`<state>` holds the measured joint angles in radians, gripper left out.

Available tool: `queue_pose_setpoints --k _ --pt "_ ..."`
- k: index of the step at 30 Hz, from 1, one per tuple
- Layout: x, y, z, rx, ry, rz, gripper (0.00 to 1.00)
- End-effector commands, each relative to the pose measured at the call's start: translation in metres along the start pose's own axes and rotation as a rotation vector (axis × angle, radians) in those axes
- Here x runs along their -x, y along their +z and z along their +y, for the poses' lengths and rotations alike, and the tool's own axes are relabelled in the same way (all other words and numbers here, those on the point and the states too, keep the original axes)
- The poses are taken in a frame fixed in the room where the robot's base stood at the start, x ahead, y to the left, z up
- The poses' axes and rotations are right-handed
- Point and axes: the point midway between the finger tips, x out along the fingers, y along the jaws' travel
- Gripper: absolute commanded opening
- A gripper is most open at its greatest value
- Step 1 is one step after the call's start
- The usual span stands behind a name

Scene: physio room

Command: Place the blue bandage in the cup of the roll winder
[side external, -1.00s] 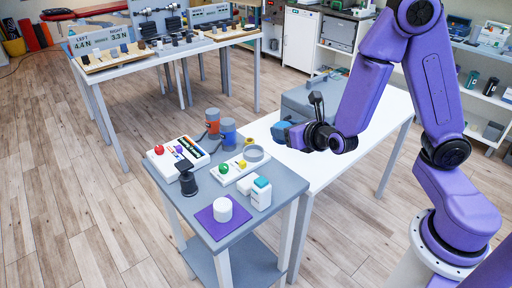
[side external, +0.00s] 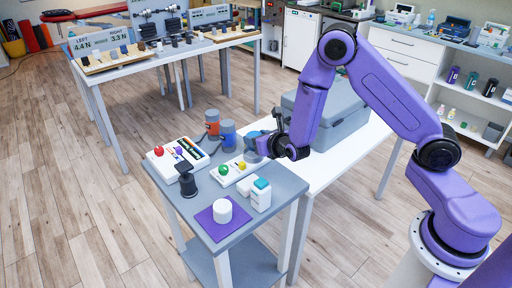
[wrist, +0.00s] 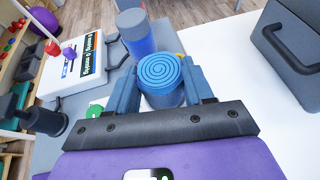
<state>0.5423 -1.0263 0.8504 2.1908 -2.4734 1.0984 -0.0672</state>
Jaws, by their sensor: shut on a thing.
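The blue bandage is a tight roll (wrist: 160,73) with a spiral top, upright between the two blue fingers of my gripper (wrist: 162,88) in the wrist view. My gripper is shut on it. In the side view, my gripper (side external: 258,146) is low over the cup end of the roll winder (side external: 228,174), a white base with a green and a yellow knob. The gripper hides most of the grey cup, so I cannot tell whether the roll is inside it or just above. The winder's green knob (wrist: 95,109) shows at the left of the gripper in the wrist view.
Blue (side external: 227,134) and orange-grey (side external: 212,123) cylinders stand close behind the winder. A white panel with knobs (side external: 172,158) and a black stand (side external: 187,182) are left. A white-teal container (side external: 261,194) and a white roll (side external: 222,210) on a purple mat stand in front. A grey case (side external: 335,120) is right.

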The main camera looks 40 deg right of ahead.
Motion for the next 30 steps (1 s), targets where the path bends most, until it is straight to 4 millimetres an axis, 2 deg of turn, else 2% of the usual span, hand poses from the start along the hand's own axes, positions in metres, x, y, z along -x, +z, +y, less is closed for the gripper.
queue_pose_setpoints --k 5,12,26,27,29,30 --pt "-0.011 -0.006 0.001 0.0 -0.001 0.001 0.21" --pt "-0.02 -0.03 0.001 0.001 -0.001 0.0 0.21" --pt "-0.022 -0.036 0.002 0.0 0.0 0.0 0.21" --pt "-0.022 -0.036 0.002 0.0 0.0 0.0 0.58" --pt "-0.022 -0.036 0.002 0.0 0.0 0.0 0.77" --pt "-0.022 -0.036 0.002 0.0 0.0 0.0 0.77"
